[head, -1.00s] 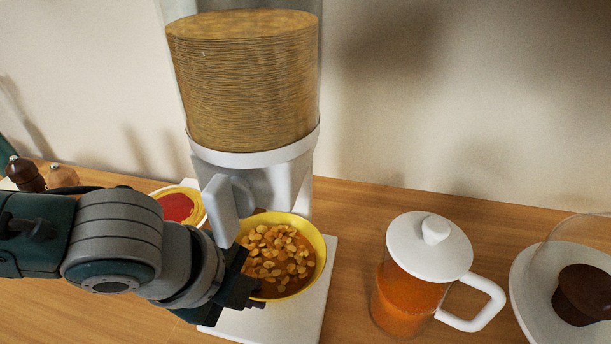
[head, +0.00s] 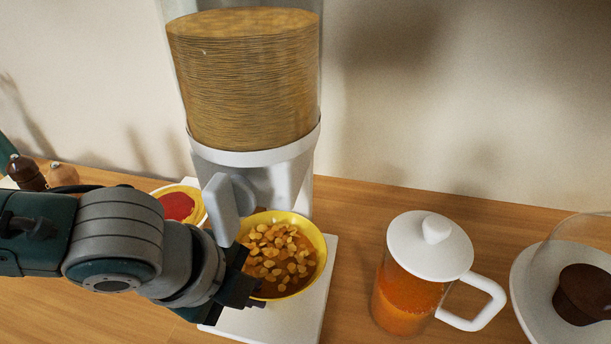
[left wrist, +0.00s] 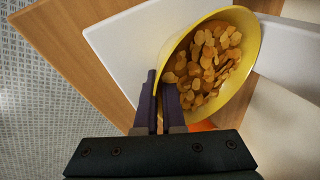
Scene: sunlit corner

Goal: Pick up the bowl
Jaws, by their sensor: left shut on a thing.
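The yellow bowl (head: 318,254) holds brown flakes and is at the white base of the cereal dispenser, below its spout. It also shows in the left wrist view (left wrist: 246,40), its rim running between my fingers. My left gripper (head: 248,288) comes in from the left and is shut on the near left side of the bowl's rim. In the left wrist view the gripper's two dark fingers (left wrist: 160,105) are close together at the rim. Whether the bowl touches the base is hard to tell. My right gripper is not in view.
The dispenser (head: 245,100), full of flakes, rises behind the bowl, its grey lever (head: 221,208) close to my gripper. A lidded jug (head: 405,290) of orange drink stands to the right. A cake dish (head: 535,290) is at far right. A small bowl with red filling (head: 178,206) sits behind my arm.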

